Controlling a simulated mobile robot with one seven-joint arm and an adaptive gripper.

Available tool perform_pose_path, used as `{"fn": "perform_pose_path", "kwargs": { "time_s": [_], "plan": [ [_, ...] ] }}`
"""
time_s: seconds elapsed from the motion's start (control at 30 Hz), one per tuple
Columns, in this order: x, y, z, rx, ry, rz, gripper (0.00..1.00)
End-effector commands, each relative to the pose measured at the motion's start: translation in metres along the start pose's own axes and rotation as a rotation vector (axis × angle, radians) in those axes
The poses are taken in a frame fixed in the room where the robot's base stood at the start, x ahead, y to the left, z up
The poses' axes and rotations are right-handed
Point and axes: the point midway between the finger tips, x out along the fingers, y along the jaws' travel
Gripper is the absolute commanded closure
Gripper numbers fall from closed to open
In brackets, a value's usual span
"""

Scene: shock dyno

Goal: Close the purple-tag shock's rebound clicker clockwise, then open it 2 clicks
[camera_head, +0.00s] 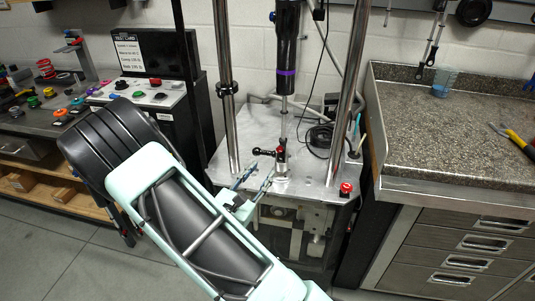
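The shock with the purple band (286,73) hangs upright between the two chrome posts of the dyno, its thin shaft running down to a clevis at the bottom. A small red part (281,152) shows at that lower end, with a black ball-ended lever (262,152) to its left. Which small part is the rebound clicker, and its setting, are too small to tell. My gripper (257,176) is just below and left of this lower end, over the dyno's plate. Its two thin fingers point up and right, apart, with nothing seen between them.
Chrome posts (227,105) flank the shock. A red button (346,188) sits at the plate's front right corner. A black coiled cable (320,138) lies behind.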

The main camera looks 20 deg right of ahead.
Motion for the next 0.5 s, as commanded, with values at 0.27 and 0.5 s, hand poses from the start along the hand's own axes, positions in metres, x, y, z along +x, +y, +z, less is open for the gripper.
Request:
{"fn": "perform_pose_path", "kwargs": {
  "time_s": [0.27, 0.5],
  "plan": [
    [0.045, -0.002, 0.001, 0.001, -0.002, -0.006, 0.67],
    [0.086, -0.002, 0.001, 0.001, -0.001, -0.005, 0.67]
  ]
}}
